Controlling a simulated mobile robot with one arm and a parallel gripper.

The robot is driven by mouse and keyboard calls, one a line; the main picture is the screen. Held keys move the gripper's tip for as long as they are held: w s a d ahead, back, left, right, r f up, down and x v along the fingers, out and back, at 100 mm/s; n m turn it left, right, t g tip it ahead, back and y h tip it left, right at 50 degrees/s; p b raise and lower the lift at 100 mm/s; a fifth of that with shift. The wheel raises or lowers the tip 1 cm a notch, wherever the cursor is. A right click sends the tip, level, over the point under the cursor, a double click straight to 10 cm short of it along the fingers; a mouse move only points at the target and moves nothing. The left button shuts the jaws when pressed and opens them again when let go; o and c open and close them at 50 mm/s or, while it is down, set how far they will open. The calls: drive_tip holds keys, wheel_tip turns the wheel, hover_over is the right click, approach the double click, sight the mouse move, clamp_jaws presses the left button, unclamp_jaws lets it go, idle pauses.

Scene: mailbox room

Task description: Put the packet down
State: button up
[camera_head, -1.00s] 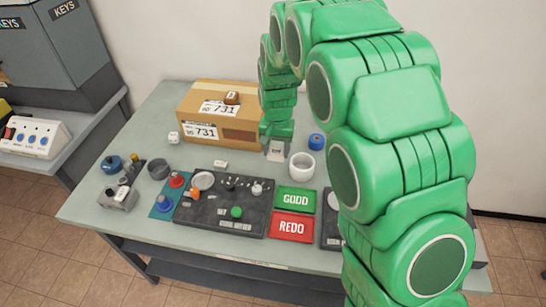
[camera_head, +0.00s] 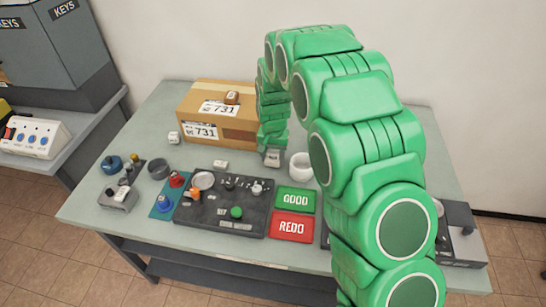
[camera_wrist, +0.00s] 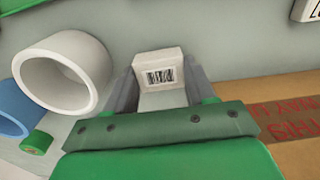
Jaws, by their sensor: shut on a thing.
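The packet (camera_wrist: 161,76) is a small white block with a barcode on its face. In the wrist view it sits between the two fingers of my gripper (camera_wrist: 163,92), which is shut on it. In the head view my gripper (camera_head: 272,150) is beside the right end of the cardboard box, with the small pale packet (camera_head: 272,158) at its tip, low over the grey table (camera_head: 330,258). I cannot tell whether the packet touches the table.
A white ring-shaped cup (camera_wrist: 66,75) stands close left of my gripper in the wrist view, with a blue roll (camera_wrist: 18,104) beyond it. The cardboard box (camera_head: 190,108) is close on the other side. GOOD (camera_head: 295,199) and REDO (camera_head: 291,225) pads lie nearer the table's front.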

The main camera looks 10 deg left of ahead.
drive_tip(key=shift+f, duration=0.4)
drive_tip(key=shift+f, duration=0.1)
drive_tip(key=o, duration=1)
drive_tip(key=shift+o, duration=0.2)
